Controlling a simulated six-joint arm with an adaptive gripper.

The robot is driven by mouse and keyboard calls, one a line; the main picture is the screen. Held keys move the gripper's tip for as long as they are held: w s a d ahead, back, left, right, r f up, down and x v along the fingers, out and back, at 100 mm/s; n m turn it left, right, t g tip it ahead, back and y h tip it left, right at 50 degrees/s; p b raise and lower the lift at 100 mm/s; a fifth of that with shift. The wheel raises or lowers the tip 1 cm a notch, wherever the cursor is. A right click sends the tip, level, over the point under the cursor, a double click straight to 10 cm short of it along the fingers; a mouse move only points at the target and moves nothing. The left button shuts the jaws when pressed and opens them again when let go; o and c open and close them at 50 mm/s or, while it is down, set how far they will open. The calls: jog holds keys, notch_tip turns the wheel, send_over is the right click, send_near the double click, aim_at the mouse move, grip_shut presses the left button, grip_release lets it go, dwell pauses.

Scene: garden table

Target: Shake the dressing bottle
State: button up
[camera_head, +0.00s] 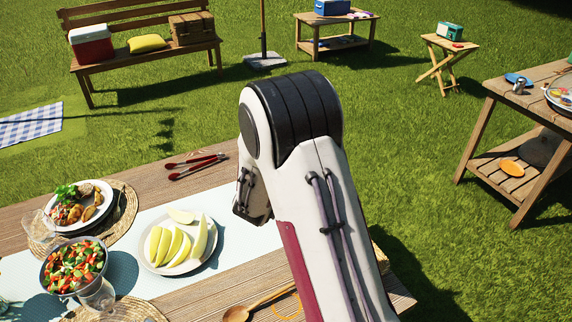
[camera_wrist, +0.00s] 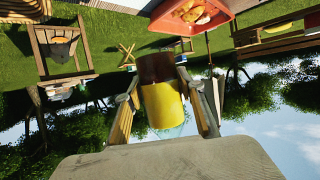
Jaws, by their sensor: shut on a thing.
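The dressing bottle (camera_wrist: 162,104) is between the fingers of my gripper (camera_wrist: 158,84) in the wrist view. It shows a yellow layer, a dark red-brown layer at its far end and a clear part towards the camera. The fingers lie along both its sides and are shut on it. The wrist view is upside down, with sky at the bottom, so my gripper is strongly turned over. In the head view my arm hides the bottle and the fingertips.
The table (camera_head: 205,184) carries a plate of melon slices (camera_head: 178,245), a salad bowl (camera_head: 73,266), a plate of food (camera_head: 80,207), tongs (camera_head: 195,164), glasses (camera_head: 97,296) and a wooden spoon (camera_head: 250,306). A side table (camera_head: 499,178) stands right. Open grass lies beyond.

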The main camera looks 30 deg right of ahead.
notch_tip(320, 180, up, 7)
jog(key=shift+r, duration=0.2)
notch_tip(320, 180, down, 7)
jog(key=shift+f, duration=0.1)
dwell(0.5)
